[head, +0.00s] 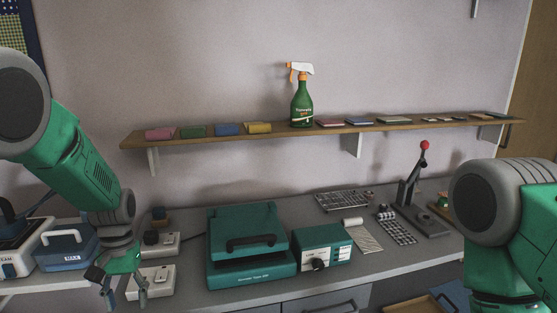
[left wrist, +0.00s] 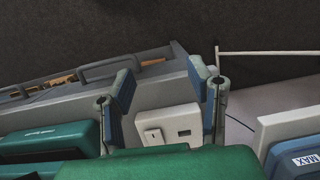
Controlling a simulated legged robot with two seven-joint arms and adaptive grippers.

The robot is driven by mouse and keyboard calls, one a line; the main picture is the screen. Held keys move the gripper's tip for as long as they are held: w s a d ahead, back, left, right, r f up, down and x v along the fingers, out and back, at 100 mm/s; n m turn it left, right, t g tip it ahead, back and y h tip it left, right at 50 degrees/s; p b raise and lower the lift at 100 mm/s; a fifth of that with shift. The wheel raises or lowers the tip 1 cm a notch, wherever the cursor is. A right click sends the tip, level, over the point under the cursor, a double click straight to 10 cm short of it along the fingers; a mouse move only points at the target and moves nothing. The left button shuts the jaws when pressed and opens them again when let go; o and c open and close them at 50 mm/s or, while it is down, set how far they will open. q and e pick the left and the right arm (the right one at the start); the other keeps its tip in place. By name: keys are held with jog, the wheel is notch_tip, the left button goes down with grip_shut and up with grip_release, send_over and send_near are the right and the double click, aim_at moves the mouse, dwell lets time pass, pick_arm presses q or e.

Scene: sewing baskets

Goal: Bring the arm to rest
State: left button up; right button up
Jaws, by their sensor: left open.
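My left gripper (head: 126,296) hangs at the lower left of the head view, pointing down near the counter's front edge. Its two fingers are spread apart with nothing between them. In the left wrist view the open fingers (left wrist: 162,88) stand on either side of a white box with a switch (left wrist: 172,125), without gripping it. My right arm (head: 510,225) shows at the right edge of the head view; its gripper is out of sight.
A teal case (head: 250,275) and teal control box (head: 322,240) stand right of my left gripper on the grey counter (head: 350,275). A blue case (head: 66,252) stands left. A wall shelf (head: 220,135) holds folded cloths and a green spray bottle (head: 302,105).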

pick_arm(q)
jog(key=s+f+m+t+y+b, duration=0.1)
jog(key=s+f+b, duration=0.1)
jog(key=s+f, duration=1.4)
jog(key=s+d+f+m+t, duration=0.1)
jog(key=s+d+f, duration=0.1)
jog(key=s, duration=0.5)
jog(key=s+d+f+m+t+b, duration=0.1)
jog(key=s+d, duration=0.1)
jog(key=s, duration=0.6)
jog(key=shift+s+d+f+h, duration=0.2)
jog(key=shift+d+f+h, duration=0.05)
jog(key=shift+f+h, duration=0.15)
